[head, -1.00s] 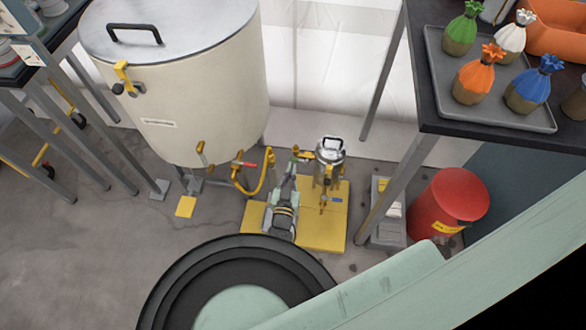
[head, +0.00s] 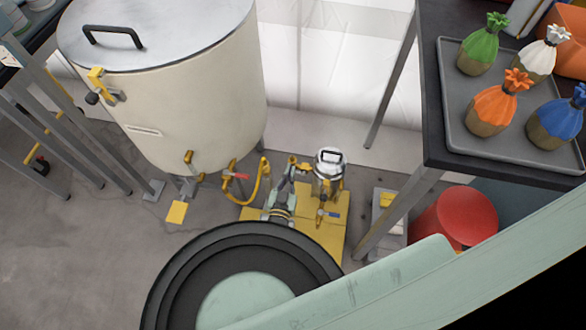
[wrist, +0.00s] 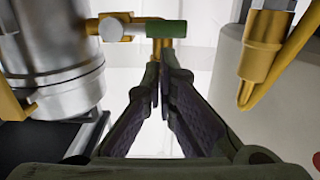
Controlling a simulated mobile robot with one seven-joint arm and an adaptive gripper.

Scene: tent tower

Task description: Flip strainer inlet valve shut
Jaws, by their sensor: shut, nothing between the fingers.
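The silver strainer canister (head: 329,172) stands on a yellow base. In the wrist view its shiny body (wrist: 58,65) is at the left, with a brass pipe (wrist: 112,27) leading to a green valve handle (wrist: 166,29). The handle looks roughly in line with that pipe. My gripper (wrist: 161,62) is shut and empty, its fingertips just short of the green handle; I cannot tell whether they touch it. In the head view my gripper (head: 288,178) is left of the strainer, small and partly blended with the pipework.
A big cream tank (head: 165,95) stands left, with a red handle (head: 237,176) and yellow hose (head: 262,182) near its base. A blue handle (head: 332,214) is below the strainer.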

